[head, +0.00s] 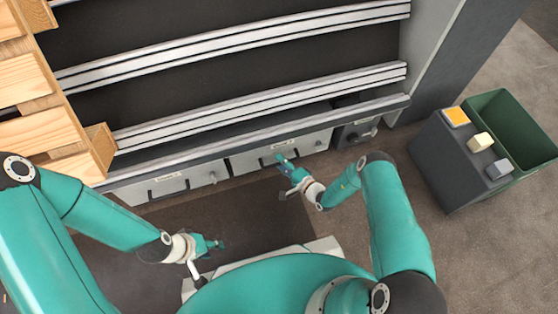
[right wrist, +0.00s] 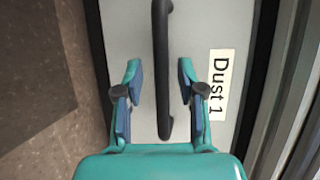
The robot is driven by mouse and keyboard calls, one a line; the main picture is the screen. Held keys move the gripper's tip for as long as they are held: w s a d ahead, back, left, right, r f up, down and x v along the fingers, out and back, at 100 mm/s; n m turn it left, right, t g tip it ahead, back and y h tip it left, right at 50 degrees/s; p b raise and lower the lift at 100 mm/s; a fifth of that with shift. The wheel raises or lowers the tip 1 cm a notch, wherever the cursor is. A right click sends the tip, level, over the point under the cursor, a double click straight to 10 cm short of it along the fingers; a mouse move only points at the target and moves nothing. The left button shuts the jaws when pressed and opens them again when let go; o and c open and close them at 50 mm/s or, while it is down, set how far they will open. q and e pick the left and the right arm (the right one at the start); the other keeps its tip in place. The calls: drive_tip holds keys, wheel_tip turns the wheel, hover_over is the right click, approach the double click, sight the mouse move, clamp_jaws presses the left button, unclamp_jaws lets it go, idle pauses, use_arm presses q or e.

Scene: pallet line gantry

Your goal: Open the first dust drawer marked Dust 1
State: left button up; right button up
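The Dust 1 drawer shows in the right wrist view as a pale grey front (right wrist: 215,30) with a black bar handle (right wrist: 161,40) and a label (right wrist: 219,85) reading "Dust 1". In the head view it is the right of two pale drawer fronts (head: 313,143) low on the gantry, and it looks closed. My right gripper (right wrist: 160,85) is open, with one finger on each side of the handle and gaps to both. I cannot tell how deep the fingers reach. In the head view my right gripper (head: 284,178) is at this drawer's front. My left gripper (head: 208,256) hangs away from the drawers.
A second pale drawer (head: 195,178) sits to the left. A dark unit (head: 352,124) is at the right end. Wooden pallets (head: 40,130) stand at the left. A grey box (head: 450,165) with coloured blocks and a green bin (head: 520,130) stand right. Floor before the drawers is clear.

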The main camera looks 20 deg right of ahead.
drive_tip(key=shift+a, duration=0.15)
drive_tip(key=shift+c, duration=0.2)
clamp_jaws()
